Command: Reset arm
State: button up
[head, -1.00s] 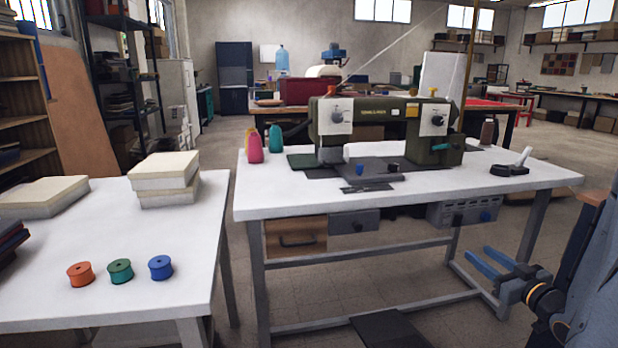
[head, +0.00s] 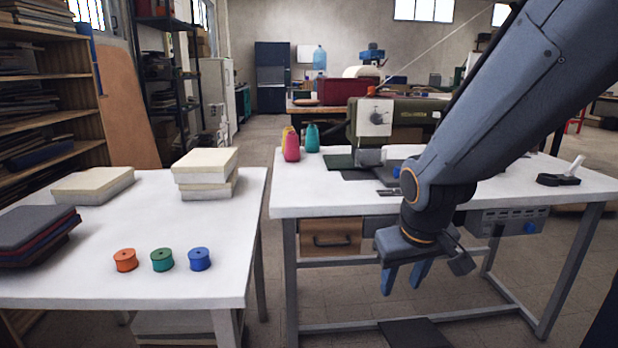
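My gripper (head: 404,283) hangs in front of the sewing table's front edge, in the right half of the head view. Its two blue fingers point down and stand apart, with nothing between them. My blue arm reaches in from the upper right and hides much of the green sewing machine (head: 420,120). The gripper is apart from the spools on the left table.
The left white table (head: 120,215) holds an orange spool (head: 125,260), a green spool (head: 162,260), a blue spool (head: 199,259), cream stacked blocks (head: 206,168) and folded dark cloth (head: 38,228). The sewing table (head: 320,198) has a drawer (head: 330,240) below. A floor gap separates the tables.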

jog(key=s+a+r+n+g+y, duration=0.15)
jog(key=s+a, duration=0.25)
jog(key=s, duration=0.4)
jog(key=s+a+r+m+g+h, duration=0.1)
jog(key=s+a+r+g, duration=0.2)
jog(key=s, duration=0.5)
jog(key=d+r+m+p, duration=0.2)
jog(key=d+r+p, duration=0.6)
jog(key=p, duration=1.2)
jog(key=shift+w+d+r+m, duration=0.2)
jog(key=shift+d+r+m, duration=0.15)
jog(key=shift+r, duration=0.4)
jog(key=shift+t, duration=0.25)
